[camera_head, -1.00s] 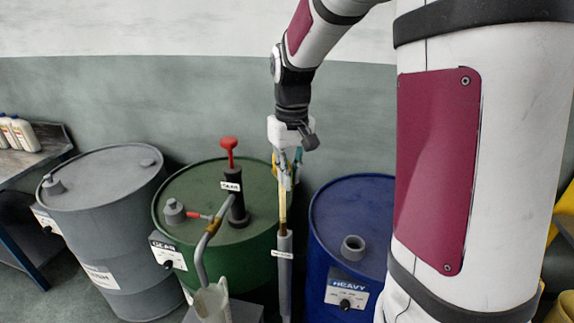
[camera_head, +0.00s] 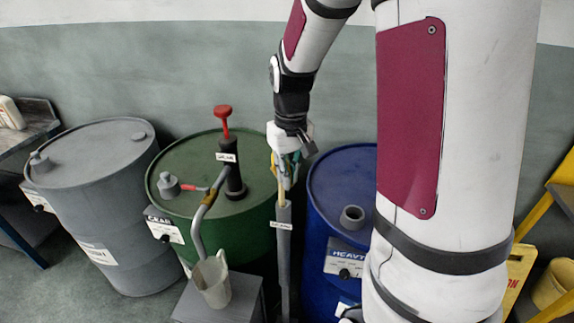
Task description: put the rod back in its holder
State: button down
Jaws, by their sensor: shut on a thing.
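The rod (camera_head: 282,196) is thin and yellowish. It stands upright, with a short length showing below my gripper. Its holder (camera_head: 284,250) is a tall grey upright tube with a small white label, standing between the green and blue drums. The rod's lower end is inside the top of the tube and hidden by it. My gripper (camera_head: 285,178) points down just above the tube's mouth and is shut on the rod. The fingers hide the rod's upper part.
The green drum (camera_head: 180,155) carries a red-handled pump (camera_head: 233,170) with a bent spout. A beige jug (camera_head: 212,283) stands under it on a grey stand (camera_head: 243,304). A blue drum (camera_head: 330,185) is close on the right, a grey drum (camera_head: 95,165) on the left.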

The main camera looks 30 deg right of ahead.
notch_tip(320, 180, down, 9)
jog(key=b, duration=0.2)
jog(key=shift+r+b, duration=0.2)
jog(key=shift+b, duration=0.15)
dwell(0.5)
jog(key=c, duration=1.6)
grip_release()
